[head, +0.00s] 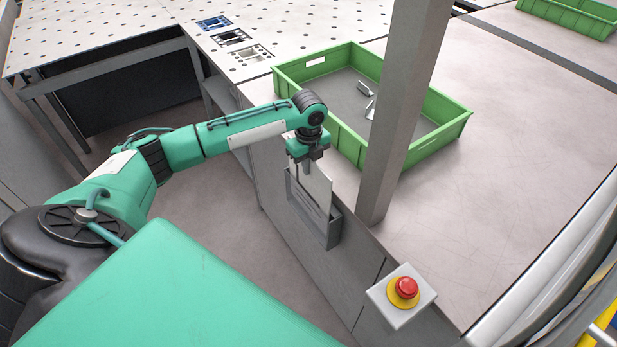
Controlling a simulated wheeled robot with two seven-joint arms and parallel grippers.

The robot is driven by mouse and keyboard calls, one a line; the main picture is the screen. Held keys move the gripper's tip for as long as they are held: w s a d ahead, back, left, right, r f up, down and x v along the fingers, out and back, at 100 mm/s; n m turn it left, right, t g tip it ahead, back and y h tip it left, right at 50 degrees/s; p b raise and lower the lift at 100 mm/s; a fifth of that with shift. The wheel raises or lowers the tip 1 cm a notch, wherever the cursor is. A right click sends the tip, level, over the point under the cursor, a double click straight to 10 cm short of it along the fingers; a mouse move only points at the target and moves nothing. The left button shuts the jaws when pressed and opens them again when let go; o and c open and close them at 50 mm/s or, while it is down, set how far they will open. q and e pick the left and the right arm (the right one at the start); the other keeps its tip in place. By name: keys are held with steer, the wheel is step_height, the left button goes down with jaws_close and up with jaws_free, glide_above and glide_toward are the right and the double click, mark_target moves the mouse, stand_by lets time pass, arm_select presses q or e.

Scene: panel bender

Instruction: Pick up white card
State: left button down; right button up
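The white card (319,190) stands upright in a grey holder (328,232) fixed to the side of the table. Its upper part sticks out above the holder, and its lower end is hidden inside. My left gripper (309,171) points down at the card's top, with one finger showing in front of the card's face. The other finger is hidden, so I cannot tell whether the gripper is closed on the card. My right gripper is not in view.
A green crate (351,144) with small metal parts (366,89) stands on the table behind the holder. A grey post (397,120) rises just right of the holder. A red emergency button (405,287) sits at the front.

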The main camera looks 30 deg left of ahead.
arm_select(q)
step_height(320, 180, up, 13)
steer(key=b, duration=0.3)
steer(key=shift+r, duration=0.75)
